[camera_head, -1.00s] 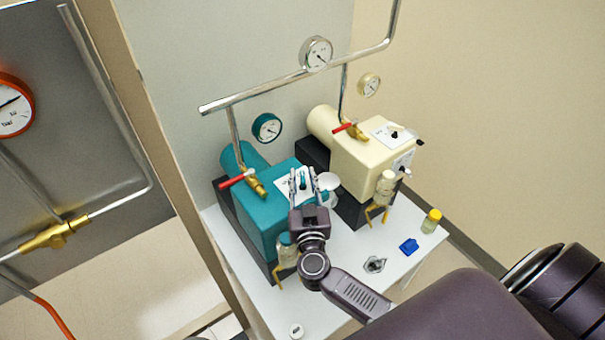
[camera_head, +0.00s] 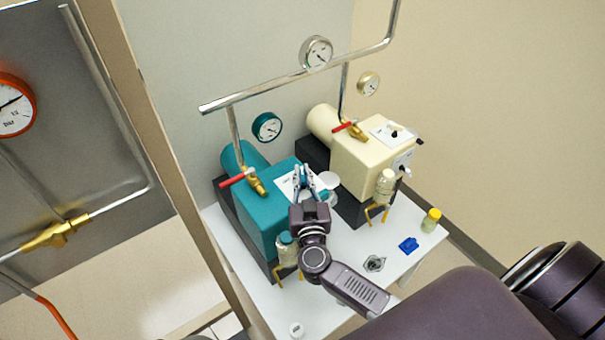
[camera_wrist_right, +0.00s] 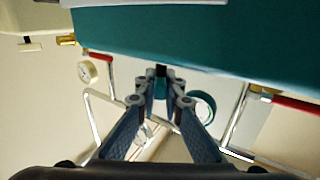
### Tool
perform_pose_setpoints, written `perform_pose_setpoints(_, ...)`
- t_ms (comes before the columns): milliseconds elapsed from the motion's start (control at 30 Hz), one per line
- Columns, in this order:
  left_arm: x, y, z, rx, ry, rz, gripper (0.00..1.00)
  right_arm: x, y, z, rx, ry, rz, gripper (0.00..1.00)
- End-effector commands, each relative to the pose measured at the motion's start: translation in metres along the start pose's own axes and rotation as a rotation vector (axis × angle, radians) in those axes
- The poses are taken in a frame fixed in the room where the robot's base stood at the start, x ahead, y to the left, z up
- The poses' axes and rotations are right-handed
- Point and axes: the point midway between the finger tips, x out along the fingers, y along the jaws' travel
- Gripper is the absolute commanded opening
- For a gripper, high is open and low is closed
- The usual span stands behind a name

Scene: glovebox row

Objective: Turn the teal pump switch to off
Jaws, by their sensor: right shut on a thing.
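The teal pump (camera_head: 262,215) stands on the white table, with a white label plate (camera_head: 285,186) on its top. My right gripper (camera_head: 304,170) is over that plate, with its fingers closed together. In the right wrist view, the fingertips of my right gripper (camera_wrist_right: 161,92) meet at a small dark switch lever (camera_wrist_right: 161,70) beside the teal housing (camera_wrist_right: 200,40). The fingers hide most of the switch in the head view, and I cannot read its marks. My left gripper is out of view.
A cream pump (camera_head: 360,165) stands to the right.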

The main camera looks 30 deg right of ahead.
Motion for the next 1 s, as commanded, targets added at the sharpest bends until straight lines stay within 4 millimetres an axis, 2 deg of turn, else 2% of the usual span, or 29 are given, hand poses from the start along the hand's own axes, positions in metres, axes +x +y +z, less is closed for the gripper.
perform_pose_setpoints(367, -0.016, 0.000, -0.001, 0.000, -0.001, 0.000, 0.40, -0.001, 0.000, 0.000, -0.008, -0.003, -0.203, 0.00)
perform_pose_setpoints(700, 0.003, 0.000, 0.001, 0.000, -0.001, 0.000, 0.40, -0.001, -0.002, 0.004, -0.006, -0.001, -0.416, 0.00)
perform_pose_setpoints(1000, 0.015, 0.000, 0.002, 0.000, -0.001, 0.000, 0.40, -0.001, -0.003, 0.002, -0.002, -0.002, -0.502, 0.00)
